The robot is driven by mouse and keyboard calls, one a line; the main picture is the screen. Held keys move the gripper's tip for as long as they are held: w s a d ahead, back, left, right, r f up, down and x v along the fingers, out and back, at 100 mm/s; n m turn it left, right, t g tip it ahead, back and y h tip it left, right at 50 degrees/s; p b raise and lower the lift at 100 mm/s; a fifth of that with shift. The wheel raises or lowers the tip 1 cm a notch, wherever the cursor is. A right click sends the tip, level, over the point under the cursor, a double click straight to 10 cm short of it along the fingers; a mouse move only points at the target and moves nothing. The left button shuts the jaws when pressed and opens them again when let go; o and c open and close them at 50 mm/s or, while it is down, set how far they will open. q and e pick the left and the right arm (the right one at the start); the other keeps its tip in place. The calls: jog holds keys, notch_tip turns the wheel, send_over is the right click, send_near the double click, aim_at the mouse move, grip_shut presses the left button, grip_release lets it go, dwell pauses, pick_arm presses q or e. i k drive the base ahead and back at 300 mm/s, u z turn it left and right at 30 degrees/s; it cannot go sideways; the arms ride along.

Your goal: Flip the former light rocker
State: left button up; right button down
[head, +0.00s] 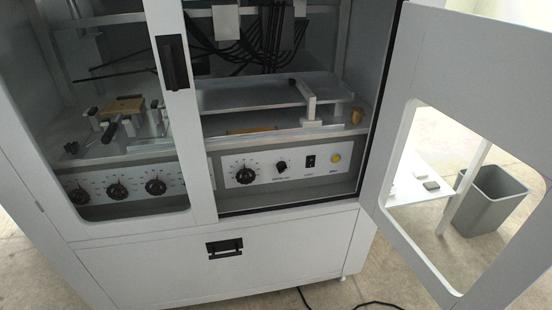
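A small black rocker switch (309,160) sits on the light grey control panel (262,178) inside the open right side of the machine. Its label is too small to read, and I cannot tell which way it is tipped. Left of it are a small black selector knob (281,166) and a larger round dial (245,175). A yellow button (336,158) is to its right. Neither of my grippers is in view.
The right door (475,75) stands open toward me. The left door (200,150), with a black handle (173,62), is shut in front of several dials. A drawer (224,249) is shut below. A grey bin (490,200) stands at right. A black cable (375,303) lies on the floor.

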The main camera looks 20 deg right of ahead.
aim_at(309, 163)
jog(key=u, duration=0.15)
jog(key=i, duration=1.05)
jog(key=z, duration=0.5)
